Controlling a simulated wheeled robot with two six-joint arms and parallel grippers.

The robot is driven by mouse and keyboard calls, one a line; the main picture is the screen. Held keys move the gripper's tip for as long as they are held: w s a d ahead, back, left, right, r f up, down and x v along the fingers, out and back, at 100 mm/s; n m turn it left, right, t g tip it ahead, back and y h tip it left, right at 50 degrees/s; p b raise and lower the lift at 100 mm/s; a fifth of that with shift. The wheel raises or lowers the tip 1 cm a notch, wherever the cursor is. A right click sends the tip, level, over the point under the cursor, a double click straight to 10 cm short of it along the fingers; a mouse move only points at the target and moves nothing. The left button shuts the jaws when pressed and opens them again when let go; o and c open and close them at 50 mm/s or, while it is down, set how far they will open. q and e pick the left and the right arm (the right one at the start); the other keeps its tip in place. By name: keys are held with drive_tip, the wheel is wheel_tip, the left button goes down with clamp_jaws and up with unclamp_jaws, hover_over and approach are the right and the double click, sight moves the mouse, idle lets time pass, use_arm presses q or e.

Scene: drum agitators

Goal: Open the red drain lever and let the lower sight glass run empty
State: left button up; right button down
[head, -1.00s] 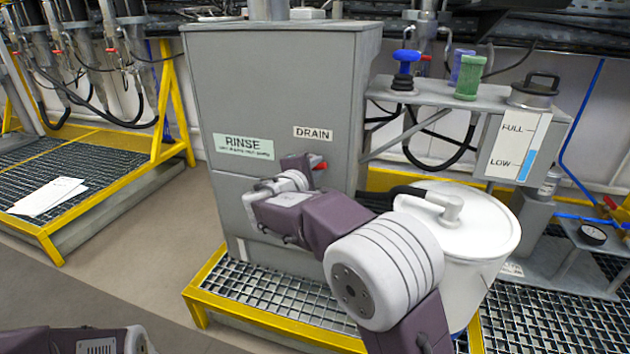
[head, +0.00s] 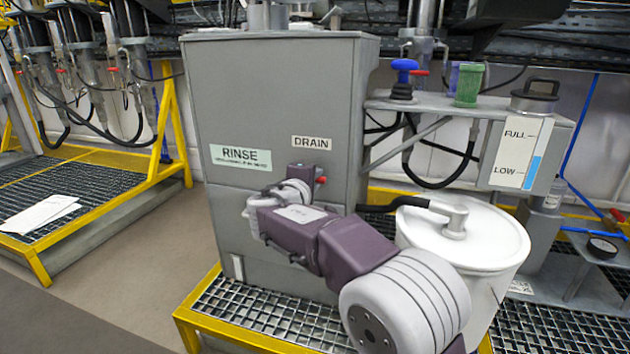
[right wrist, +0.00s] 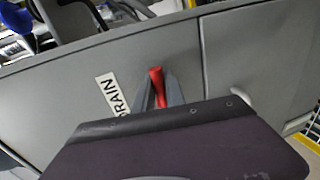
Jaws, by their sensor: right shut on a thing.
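The red drain lever (head: 321,180) sticks out from the grey cabinet below the DRAIN label (head: 312,143). In the head view only a small red part shows beside my right gripper (head: 302,176). In the right wrist view the red lever (right wrist: 157,82) stands between the two fingers of my right gripper (right wrist: 161,94), which is shut on it. I cannot tell if another sight glass is hidden. My left gripper is not in view.
A white lidded drum (head: 465,245) with a black hose stands right of the cabinet (head: 275,90), close to my right arm. Blue and green items (head: 467,84) stand on the shelf above. A yellow-edged grating (head: 265,312) lies below. Open floor is at the left.

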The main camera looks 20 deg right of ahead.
drive_tip(key=shift+f, duration=0.1)
drive_tip(key=c, duration=1.4)
unclamp_jaws()
drive_tip(key=p+v, duration=0.3)
drive_tip(key=v, duration=0.6)
drive_tip(key=shift+p, duration=0.35)
